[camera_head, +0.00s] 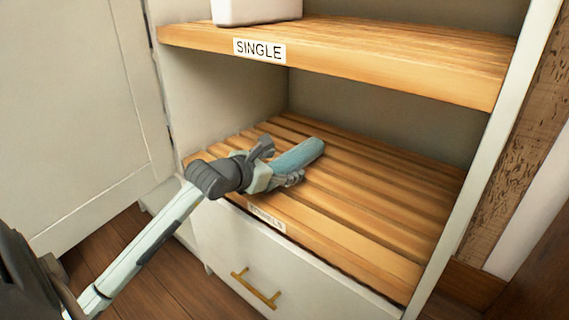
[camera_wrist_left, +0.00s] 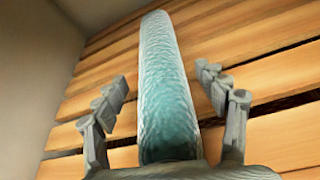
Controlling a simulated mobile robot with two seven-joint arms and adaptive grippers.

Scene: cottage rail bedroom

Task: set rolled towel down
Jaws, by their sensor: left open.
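The rolled towel (camera_head: 299,155) is a blue-green roll lying on the slatted lower shelf (camera_head: 380,205). In the left wrist view the towel (camera_wrist_left: 166,85) runs away from me between the two fingers, with a gap on each side. My left gripper (camera_head: 280,165) is open around the near end of the towel, low over the shelf. Its spread fingers also show in the left wrist view (camera_wrist_left: 165,95). The right gripper is not in view.
An upper shelf (camera_head: 400,75) labelled SINGLE (camera_head: 259,50) carries a white container (camera_head: 255,10). A drawer with a brass handle (camera_head: 255,289) sits below the slats. A pale door (camera_head: 75,120) stands at left. The slats right of the towel are clear.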

